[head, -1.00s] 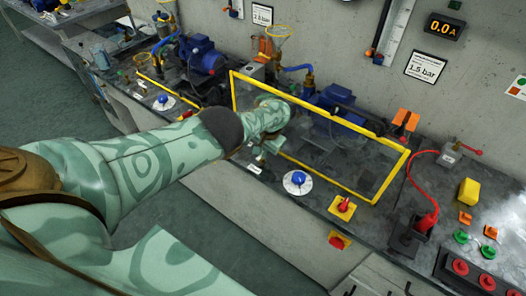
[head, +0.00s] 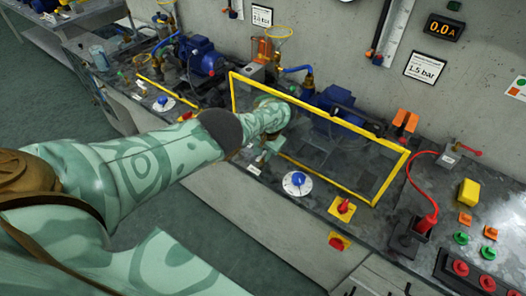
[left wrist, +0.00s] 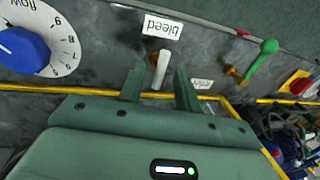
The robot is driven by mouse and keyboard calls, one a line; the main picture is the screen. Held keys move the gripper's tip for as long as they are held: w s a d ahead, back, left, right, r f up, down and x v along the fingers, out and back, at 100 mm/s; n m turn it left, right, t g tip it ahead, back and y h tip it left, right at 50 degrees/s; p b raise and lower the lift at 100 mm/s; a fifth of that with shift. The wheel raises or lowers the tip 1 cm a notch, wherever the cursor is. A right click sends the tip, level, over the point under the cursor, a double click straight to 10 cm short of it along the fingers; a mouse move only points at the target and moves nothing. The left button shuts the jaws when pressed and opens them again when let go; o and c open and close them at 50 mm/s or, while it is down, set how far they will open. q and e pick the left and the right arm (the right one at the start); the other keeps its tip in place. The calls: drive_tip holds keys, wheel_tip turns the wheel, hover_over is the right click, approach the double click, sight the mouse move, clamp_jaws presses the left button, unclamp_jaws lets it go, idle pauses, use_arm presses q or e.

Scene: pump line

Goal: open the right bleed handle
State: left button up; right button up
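The bleed handle (left wrist: 161,69), a short pale lever on a brass-coloured fitting, shows in the left wrist view beside a white "bleed" label (left wrist: 162,26). My left gripper (left wrist: 160,78) is open, with one dark green finger on each side of the handle. Clear gaps show between handle and fingers; contact is not visible. In the head view my left gripper (head: 266,155) is low at the bench front, left of the blue dial knob (head: 298,179); the bleed handle cannot be made out there. My right gripper is not in view.
A yellow-framed clear guard (head: 375,143) stands behind the gripper. The blue dial knob also shows in the left wrist view (left wrist: 22,48), opposite a green-handled lever (left wrist: 262,54). A red switch on a yellow plate (head: 343,207) sits farther right on the bench.

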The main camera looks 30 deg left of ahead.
use_arm(q)
drive_tip(key=d+r+p, duration=0.3)
drive_tip(key=r+p, duration=1)
drive_tip(key=r, duration=0.3)
drive_tip(key=shift+p, duration=0.4)
drive_tip(key=shift+s+d, duration=0.1)
drive_tip(key=s+d+f+m+b, duration=0.1)
drive_tip(key=s+f+b, duration=0.2)
drive_tip(key=s+f, duration=0.6)
drive_tip(key=s+d+f+h+b, duration=0.1)
drive_tip(key=s+f+b, duration=0.3)
drive_tip(key=f, duration=0.9)
drive_tip(key=s+d+f+m+b, duration=0.1)
drive_tip(key=s+f+b, duration=0.1)
drive_tip(key=s+f, duration=0.75)
drive_tip(key=s+f+b, duration=0.2)
drive_tip(key=s+f, duration=0.3)
drive_tip(key=s, duration=0.5)
drive_tip(key=s+d+f+b, duration=0.1)
drive_tip(key=s+f, duration=0.4)
drive_tip(key=s, duration=0.5)
drive_tip(key=s+f+m+h+b, duration=0.1)
drive_tip(key=s+f+b, duration=0.2)
drive_tip(key=s, duration=0.8)
drive_tip(key=shift+d+f+t+b, duration=0.2)
drive_tip(key=shift+f+t+b, duration=0.2)
drive_tip(key=shift+f, duration=0.55)
